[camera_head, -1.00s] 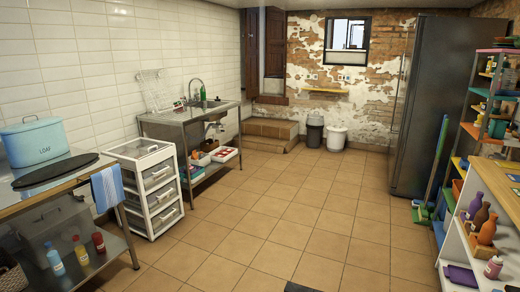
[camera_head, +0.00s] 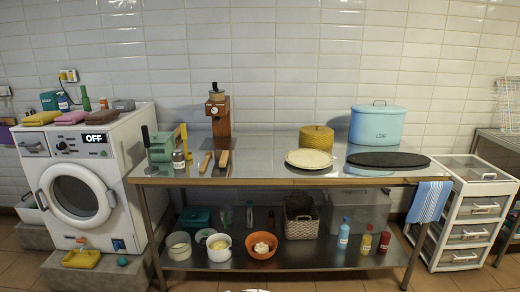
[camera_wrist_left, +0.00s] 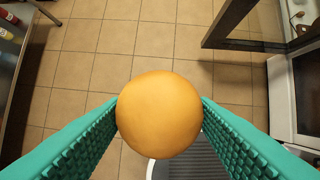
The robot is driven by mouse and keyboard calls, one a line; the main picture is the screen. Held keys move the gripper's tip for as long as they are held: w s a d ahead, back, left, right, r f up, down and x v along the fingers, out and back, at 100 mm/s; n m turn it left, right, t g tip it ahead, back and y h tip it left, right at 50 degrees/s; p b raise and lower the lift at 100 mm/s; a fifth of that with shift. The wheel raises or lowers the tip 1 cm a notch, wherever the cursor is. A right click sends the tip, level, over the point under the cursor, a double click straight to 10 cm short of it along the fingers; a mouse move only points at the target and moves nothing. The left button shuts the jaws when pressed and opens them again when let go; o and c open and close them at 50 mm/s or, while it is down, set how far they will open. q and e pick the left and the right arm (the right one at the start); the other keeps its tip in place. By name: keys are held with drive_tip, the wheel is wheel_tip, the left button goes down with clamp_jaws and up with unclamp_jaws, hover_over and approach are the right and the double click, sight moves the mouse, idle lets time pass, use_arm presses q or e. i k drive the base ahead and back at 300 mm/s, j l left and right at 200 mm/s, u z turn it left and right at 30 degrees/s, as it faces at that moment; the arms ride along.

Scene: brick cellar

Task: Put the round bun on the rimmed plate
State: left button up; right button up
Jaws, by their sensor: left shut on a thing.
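In the left wrist view my left gripper (camera_wrist_left: 160,112) is shut on the round bun (camera_wrist_left: 158,115), a smooth golden-orange ball. The green ridged fingers press on its two sides, and it is held above the tiled floor. The head view shows neither the bun nor my grippers. A round cream plate (camera_head: 310,158), which looks like the rimmed plate, lies on the metal-topped table (camera_head: 265,172) near its front edge, right of the middle. No food shows on it. My right gripper is in neither view.
Beside the plate are a dark oval board (camera_head: 388,159) on the right and a yellow round tin (camera_head: 316,138) behind. A blue loaf bin (camera_head: 378,125) stands at the back. Two wooden-handled tools (camera_head: 214,161) lie further left. The tabletop between them and the plate is clear.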

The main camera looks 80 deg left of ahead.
sight(310, 158)
drive_tip(key=j+u, duration=0.15)
drive_tip(key=j, duration=0.45)
drive_tip(key=j+u, duration=0.2)
drive_tip(key=j, duration=0.35)
drive_tip(key=j+u, duration=0.15)
drive_tip(key=j, duration=0.45)
drive_tip(key=i+j+u, duration=0.2)
drive_tip(key=j, duration=0.35)
drive_tip(key=j+u, duration=0.15)
drive_tip(key=j, duration=0.45)
